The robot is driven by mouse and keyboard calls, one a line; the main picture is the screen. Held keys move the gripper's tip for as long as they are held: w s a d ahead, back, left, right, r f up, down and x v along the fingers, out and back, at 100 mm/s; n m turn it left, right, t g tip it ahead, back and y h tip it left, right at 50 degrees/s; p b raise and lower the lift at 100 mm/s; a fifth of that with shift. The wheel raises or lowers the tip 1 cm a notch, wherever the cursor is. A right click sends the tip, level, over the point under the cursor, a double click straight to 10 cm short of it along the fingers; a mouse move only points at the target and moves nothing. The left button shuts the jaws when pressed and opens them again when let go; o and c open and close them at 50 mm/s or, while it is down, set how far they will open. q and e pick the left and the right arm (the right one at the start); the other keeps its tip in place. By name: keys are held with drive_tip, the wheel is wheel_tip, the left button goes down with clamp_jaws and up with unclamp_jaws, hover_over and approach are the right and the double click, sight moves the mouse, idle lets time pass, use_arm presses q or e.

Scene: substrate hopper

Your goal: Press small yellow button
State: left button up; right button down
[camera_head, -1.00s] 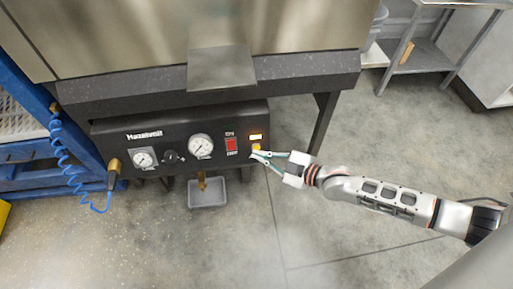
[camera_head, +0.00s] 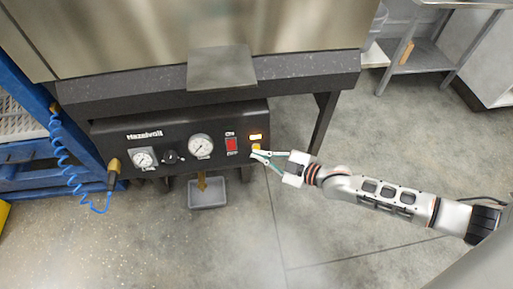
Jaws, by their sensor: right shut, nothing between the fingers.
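The small yellow button (camera_head: 256,147) is at the right end of the black control panel (camera_head: 185,175), just below a lit orange display (camera_head: 256,137). My right gripper (camera_head: 257,153) reaches in from the right, with its shut, empty fingertips at the lower edge of the button. They look to be touching it or very close; I cannot tell which. The fingertips hide part of the button. My left gripper is not in view.
A red switch (camera_head: 231,145) is left of the button, with a large gauge (camera_head: 200,146), a black knob (camera_head: 170,157) and a small gauge (camera_head: 143,158) beyond. A grey bin (camera_head: 208,194) is below the panel. A blue coiled hose (camera_head: 62,150) hangs at left.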

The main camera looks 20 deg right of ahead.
drive_tip(key=shift+w+d+f, duration=0.1)
drive_tip(key=shift+w+f, duration=0.05)
drive_tip(key=shift+w, duration=0.1)
drive_tip(key=shift+w+d+f, duration=0.1)
drive_tip(key=shift+w+d, duration=0.05)
drive_tip(key=shift+w, duration=0.2)
idle(0.7)
idle(0.4)
drive_tip(key=shift+s+a+r+p, duration=0.15)
drive_tip(key=shift+s+p, duration=0.05)
drive_tip(key=shift+s, duration=0.2)
drive_tip(key=shift+s+a+r+p, duration=0.1)
drive_tip(key=shift+s+r+p, duration=0.1)
drive_tip(key=shift+s, duration=0.15)
drive_tip(key=shift+f, duration=0.1)
drive_tip(key=shift+s, duration=0.1)
